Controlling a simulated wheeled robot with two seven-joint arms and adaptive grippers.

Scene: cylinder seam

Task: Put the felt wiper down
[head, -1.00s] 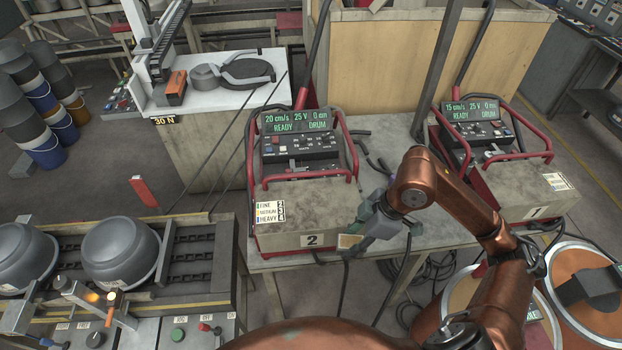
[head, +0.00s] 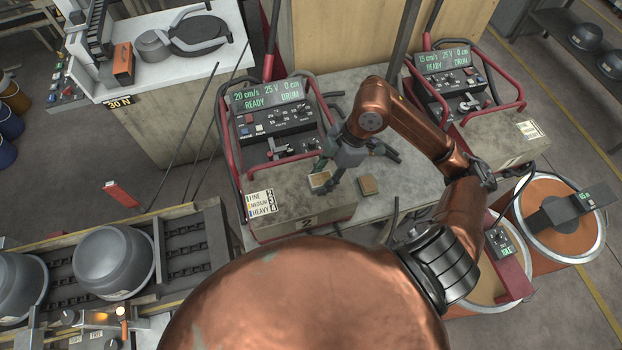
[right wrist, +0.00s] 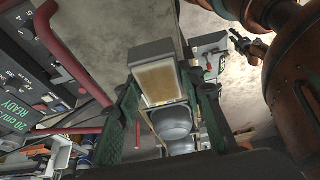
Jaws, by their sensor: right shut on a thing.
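My right gripper (head: 329,172) is shut on the felt wiper (head: 320,181), a small pale block with a tan face. I cannot tell whether the wiper touches that top. In the right wrist view the wiper (right wrist: 157,82) sits between the green fingers of the right gripper (right wrist: 166,105), tan face towards the camera. My left gripper is not in view.
Unit 1 (head: 500,145) stands to the right with red rails. Grey bowls (head: 113,262) sit on a conveyor at the left. Orange-topped drums (head: 562,232) stand at the right.

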